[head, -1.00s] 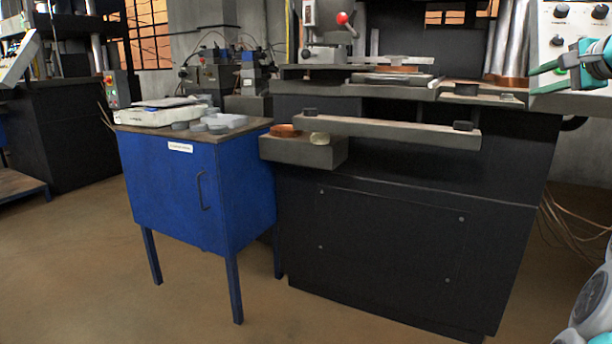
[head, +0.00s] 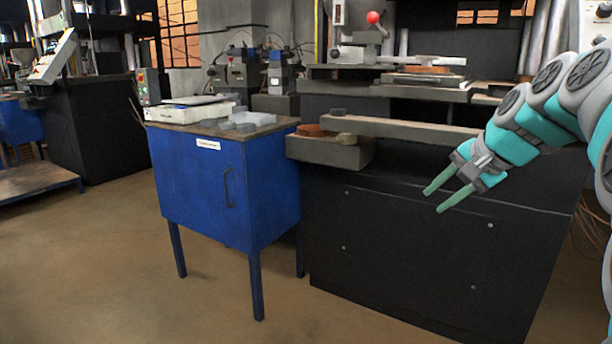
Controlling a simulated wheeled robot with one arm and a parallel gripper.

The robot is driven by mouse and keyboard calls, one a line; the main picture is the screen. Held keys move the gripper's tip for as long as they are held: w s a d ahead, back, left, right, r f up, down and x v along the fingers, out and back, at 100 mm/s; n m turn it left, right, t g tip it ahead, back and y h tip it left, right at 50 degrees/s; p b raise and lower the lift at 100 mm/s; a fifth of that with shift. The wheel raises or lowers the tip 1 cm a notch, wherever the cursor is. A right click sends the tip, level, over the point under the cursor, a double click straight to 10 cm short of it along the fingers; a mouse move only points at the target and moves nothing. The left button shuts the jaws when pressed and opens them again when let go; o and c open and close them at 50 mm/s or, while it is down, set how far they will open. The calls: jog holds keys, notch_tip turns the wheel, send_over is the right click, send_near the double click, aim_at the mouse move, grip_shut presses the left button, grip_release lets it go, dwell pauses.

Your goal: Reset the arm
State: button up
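My gripper (head: 433,198) is in the right half of the head view, in front of the black machine. Its two green fingers are apart with nothing between them, pointing down and to the left. My arm (head: 540,110), grey and teal, comes in from the right edge and bends down to it. The arm hides part of the machine's right side.
A grey ledge (head: 330,153) holds a reddish block (head: 308,130). Floor (head: 110,260) is clear at front left.

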jog(key=s+a+f+n+g+h, duration=0.1)
jog(key=s+a+f+n+g, duration=0.2)
jog(key=s+a+f, duration=0.3)
jog(key=s+a+f+n+g, duration=0.4)
jog(key=s+f, duration=1.1)
jog(key=s, duration=0.4)
jog(key=shift+s+a+n+h, duration=0.3)
jog(key=shift+a+n+h, duration=0.15)
jog(key=shift+a, duration=0.55)
jog(key=shift+o, duration=0.3)
jog(key=s+f+n+g, duration=0.1)
jog(key=s+f, duration=0.1)
jog(key=s, duration=0.3)
jog(key=s+d+f+n+h, duration=0.1)
jog(key=s+f+n, duration=0.1)
jog(key=s, duration=0.3)
jog(key=shift+f+g, duration=0.4)
jog(key=shift+f, duration=0.4)
